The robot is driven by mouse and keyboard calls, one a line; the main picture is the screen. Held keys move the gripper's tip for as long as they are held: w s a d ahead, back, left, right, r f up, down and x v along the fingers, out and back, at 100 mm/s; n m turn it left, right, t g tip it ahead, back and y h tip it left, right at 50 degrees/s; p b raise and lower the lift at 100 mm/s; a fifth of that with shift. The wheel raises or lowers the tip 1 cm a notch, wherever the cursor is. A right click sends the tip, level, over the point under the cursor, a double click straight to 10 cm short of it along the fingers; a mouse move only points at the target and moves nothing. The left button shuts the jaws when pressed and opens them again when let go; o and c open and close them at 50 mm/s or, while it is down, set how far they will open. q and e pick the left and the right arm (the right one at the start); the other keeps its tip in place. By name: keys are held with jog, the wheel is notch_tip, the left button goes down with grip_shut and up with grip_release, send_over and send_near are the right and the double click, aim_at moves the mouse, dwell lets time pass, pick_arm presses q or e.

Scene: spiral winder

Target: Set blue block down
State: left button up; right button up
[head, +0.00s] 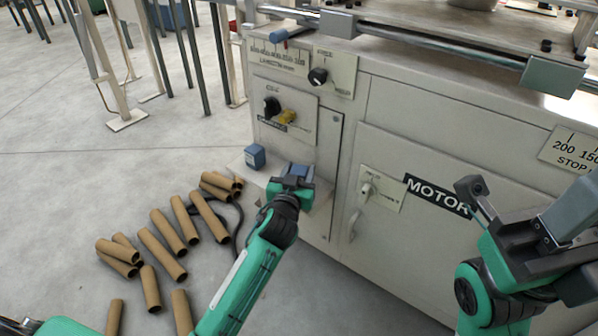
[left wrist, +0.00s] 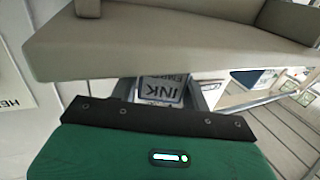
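One blue block (head: 255,156) stands on the left part of a small shelf (head: 241,168) on the front of the machine. A second blue block (head: 300,171) is at my left gripper (head: 292,182), over the right part of the shelf. In the left wrist view my left gripper (left wrist: 165,92) has a block with a white "INK" label (left wrist: 163,90) between its fingers, close to the shelf slab (left wrist: 180,50). The gripper looks shut on this block; whether the block touches the shelf is hidden. My right gripper (head: 522,205) is open and empty in front of the machine.
Several cardboard tubes (head: 162,243) lie on the floor left of my left arm, beside a dark cable (head: 238,225). Knobs (head: 272,106) and a yellow part (head: 287,117) stick out above the shelf. A handle (head: 354,225) is on the cabinet door.

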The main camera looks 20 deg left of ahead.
pick_arm(q)
jog(key=shift+o, duration=1.1)
